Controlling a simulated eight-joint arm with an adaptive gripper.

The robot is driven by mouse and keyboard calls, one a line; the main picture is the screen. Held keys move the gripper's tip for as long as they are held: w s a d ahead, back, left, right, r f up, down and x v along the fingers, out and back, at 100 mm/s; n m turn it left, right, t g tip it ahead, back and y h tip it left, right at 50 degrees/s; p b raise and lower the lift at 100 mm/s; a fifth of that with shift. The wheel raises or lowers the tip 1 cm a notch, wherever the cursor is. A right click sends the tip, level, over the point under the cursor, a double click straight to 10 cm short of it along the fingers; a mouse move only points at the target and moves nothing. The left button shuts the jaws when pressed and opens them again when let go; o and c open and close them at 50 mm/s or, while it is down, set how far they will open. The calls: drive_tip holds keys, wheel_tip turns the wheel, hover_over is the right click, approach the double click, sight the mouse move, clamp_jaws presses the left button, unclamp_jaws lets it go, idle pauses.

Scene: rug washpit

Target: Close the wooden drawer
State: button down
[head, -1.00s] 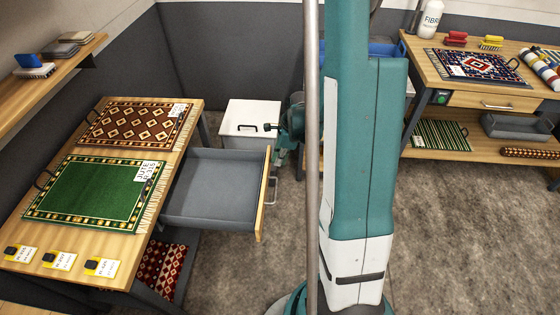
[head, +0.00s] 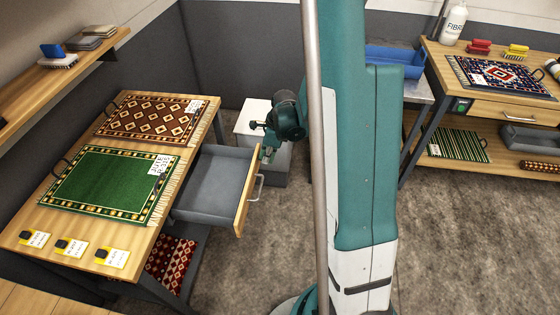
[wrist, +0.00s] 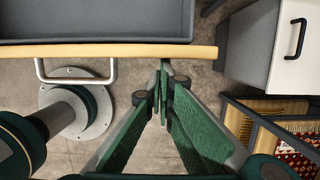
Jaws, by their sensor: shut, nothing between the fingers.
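The wooden drawer (head: 215,185) stands partly open, sticking out from the right side of the left table (head: 60,222). It has a grey, empty-looking tray, a light wooden front (head: 243,200) and a metal bar handle (head: 257,187). In the wrist view the front (wrist: 120,51) crosses the top, with the handle (wrist: 75,78) left of my fingers. My gripper (head: 266,154) is at the far end of the drawer front, outside it. In the wrist view my gripper (wrist: 163,68) is shut and empty, its tips at the front's outer edge; I cannot tell whether they touch.
A white-topped grey cabinet (head: 247,122) stands behind the drawer. Two rugs (head: 108,188) (head: 150,118) and several yellow tags lie on the left table. A workbench (head: 435,62) with its own drawer stands at the right.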

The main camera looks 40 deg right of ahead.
hover_over(223, 162)
drive_tip(key=a, duration=0.1)
drive_tip(key=shift+w+a+b, duration=0.15)
drive_tip(key=shift+w+b, duration=0.15)
drive_tip(key=shift+w, duration=0.15)
drive_tip(key=shift+s+d, duration=0.55)
drive_tip(key=shift+d, duration=0.05)
drive_tip(key=shift+s+d+r, duration=0.25)
drive_tip(key=shift+s+d, duration=0.25)
drive_tip(key=shift+s+d+r, duration=0.2)
drive_tip(key=shift+s+d, duration=0.25)
drive_tip(key=shift+s, duration=0.05)
drive_tip(key=p+v, duration=0.2)
drive_tip(key=v, duration=0.7)
drive_tip(key=shift+s+a+r+p, duration=0.1)
drive_tip(key=shift+p, duration=0.55)
drive_tip(key=shift+s+a+f+t+y+p, duration=0.1)
drive_tip(key=shift+s+a+t+y+p, duration=0.1)
drive_tip(key=shift+s+p, duration=0.5)
drive_tip(key=shift+s+a+f+t+y+p, duration=0.15)
drive_tip(key=shift+s+p, duration=0.25)
drive_tip(key=shift+p, duration=0.55)
drive_tip(key=shift+s+a+r+t+y+p, duration=0.1)
drive_tip(key=shift+s+a+t+y+p, duration=0.15)
drive_tip(key=shift+s+p, duration=0.45)
